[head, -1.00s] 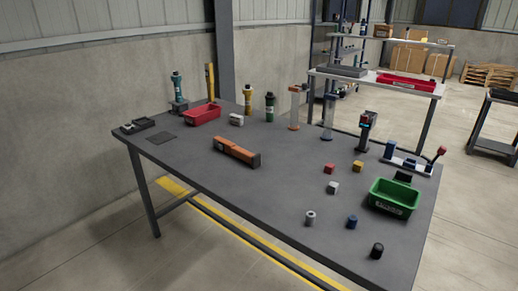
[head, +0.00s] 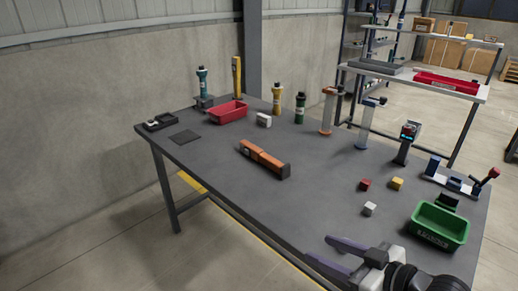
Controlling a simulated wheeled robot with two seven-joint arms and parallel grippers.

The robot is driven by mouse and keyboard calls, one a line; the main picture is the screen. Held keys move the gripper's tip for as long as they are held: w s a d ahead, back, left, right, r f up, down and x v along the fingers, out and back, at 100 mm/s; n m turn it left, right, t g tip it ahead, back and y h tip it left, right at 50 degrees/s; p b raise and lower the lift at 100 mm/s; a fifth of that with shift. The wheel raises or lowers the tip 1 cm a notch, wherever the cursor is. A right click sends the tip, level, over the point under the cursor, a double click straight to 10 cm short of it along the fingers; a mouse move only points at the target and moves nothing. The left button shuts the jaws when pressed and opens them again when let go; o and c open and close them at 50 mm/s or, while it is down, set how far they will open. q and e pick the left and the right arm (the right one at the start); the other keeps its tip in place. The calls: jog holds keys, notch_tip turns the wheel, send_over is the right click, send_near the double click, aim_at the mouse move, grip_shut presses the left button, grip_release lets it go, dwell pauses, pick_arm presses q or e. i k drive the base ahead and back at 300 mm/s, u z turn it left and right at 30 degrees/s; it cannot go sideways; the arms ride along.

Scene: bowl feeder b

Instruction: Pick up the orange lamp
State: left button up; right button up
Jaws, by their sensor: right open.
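The orange lamp (head: 265,158) is a long orange bar with a dark end. It lies flat on the grey table (head: 225,174), left of the table's middle, near its front edge. My right gripper (head: 322,249) comes in from the bottom right, its two fingers apart and pointing left. It is empty, at the front edge of the table in the picture, below and to the right of the lamp and well apart from it. My left gripper is out of view.
Red, yellow and white cubes (head: 369,208) lie to the lamp's right, with a green bin (head: 439,226) beyond them. A red bin (head: 229,112) and several upright bottles and stands line the back. Bare tabletop lies between the lamp and my right gripper.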

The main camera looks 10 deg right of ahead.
aim_at(257, 154)
jog(key=i, duration=1.15)
